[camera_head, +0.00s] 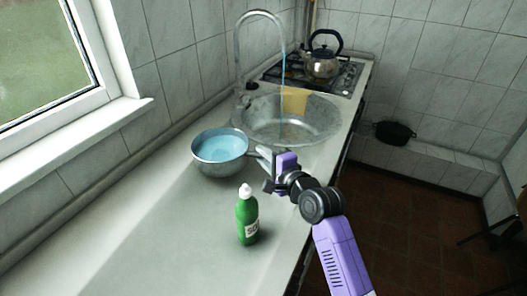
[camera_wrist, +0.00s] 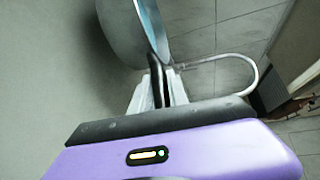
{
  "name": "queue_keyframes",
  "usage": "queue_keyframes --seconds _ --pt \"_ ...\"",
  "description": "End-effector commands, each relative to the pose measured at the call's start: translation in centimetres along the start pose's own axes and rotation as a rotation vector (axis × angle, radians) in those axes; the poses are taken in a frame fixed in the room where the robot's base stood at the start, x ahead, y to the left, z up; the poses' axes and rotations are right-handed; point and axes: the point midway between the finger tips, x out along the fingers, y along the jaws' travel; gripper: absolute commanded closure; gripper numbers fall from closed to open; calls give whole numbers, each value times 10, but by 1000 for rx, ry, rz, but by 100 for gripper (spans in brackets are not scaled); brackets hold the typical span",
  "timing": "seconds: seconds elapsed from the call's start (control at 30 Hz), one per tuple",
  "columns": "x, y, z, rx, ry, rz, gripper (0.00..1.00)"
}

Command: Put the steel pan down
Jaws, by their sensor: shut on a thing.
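The steel pan (camera_head: 207,168) is at the left of the sink, over the worktop, upright, with a light blue surface inside it that looks like water. In the wrist view the pan's wall (camera_wrist: 118,30) shows at the top. My gripper (camera_head: 263,158) is at the pan's right side, shut on its handle. In the wrist view the dark handle (camera_wrist: 154,72) runs between the pale fingers of my gripper (camera_wrist: 159,90). I cannot tell whether the pan's base touches the worktop or hangs just above it.
A green bottle (camera_head: 247,220) stands in front of the pan. The round sink (camera_head: 320,118) lies behind, under a curved tap (camera_head: 237,45) with a blue stream. A kettle (camera_head: 322,62) stands on the hob (camera_head: 347,78). The worktop (camera_head: 150,235) is bare at the front left.

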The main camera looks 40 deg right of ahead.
Motion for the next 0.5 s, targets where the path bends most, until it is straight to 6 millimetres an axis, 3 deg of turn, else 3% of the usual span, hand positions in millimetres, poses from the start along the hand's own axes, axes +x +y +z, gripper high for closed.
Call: queue_keyframes --seconds 0.3,0.5 --pt "6 30 -4 4 2 -11 100" --pt "6 31 -4 3 1 -12 100"
